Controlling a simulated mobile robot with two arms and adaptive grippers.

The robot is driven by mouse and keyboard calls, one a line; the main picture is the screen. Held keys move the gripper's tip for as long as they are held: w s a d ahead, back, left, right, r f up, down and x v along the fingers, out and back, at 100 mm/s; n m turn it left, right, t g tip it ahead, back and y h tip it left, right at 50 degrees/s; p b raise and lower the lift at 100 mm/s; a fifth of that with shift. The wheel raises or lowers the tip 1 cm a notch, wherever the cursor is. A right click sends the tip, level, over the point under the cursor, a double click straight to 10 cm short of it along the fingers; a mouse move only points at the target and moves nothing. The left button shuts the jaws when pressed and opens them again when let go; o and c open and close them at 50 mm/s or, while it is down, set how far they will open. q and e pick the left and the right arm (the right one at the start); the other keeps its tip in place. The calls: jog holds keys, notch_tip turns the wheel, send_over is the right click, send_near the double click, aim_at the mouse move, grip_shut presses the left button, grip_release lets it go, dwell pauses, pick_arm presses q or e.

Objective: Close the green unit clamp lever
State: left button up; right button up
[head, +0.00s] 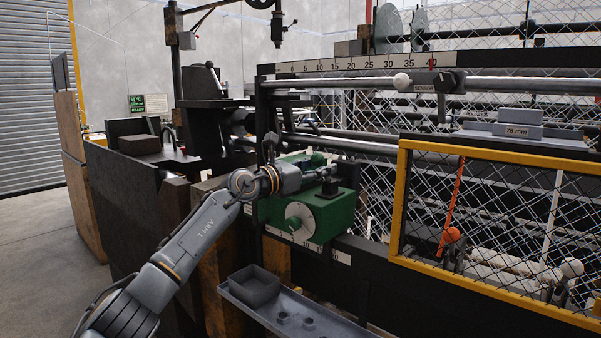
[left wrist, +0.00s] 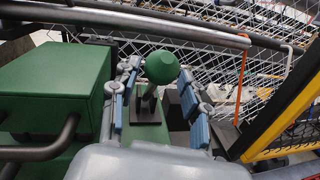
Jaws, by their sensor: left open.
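The green unit (head: 318,210) is a green box with a pale round dial on its front, mounted on the machine in the middle of the head view. Its side fills the left of the left wrist view (left wrist: 55,85). The clamp lever (left wrist: 162,68) has a round green knob on a short dark stem rising from a dark base plate. My left gripper (left wrist: 158,82) is open, with one blue-padded finger on each side of the lever; I cannot tell whether either touches it. In the head view my left gripper (head: 325,172) is over the unit and hides the knob.
A long metal bar (left wrist: 150,22) crosses above the lever. A yellow-framed mesh guard (head: 400,205) stands to the right. A grey tray (head: 290,318) with a box and small parts lies below the unit.

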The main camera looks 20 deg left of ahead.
pick_arm(q)
jog(key=v, duration=1.1)
jog(key=shift+d, duration=0.2)
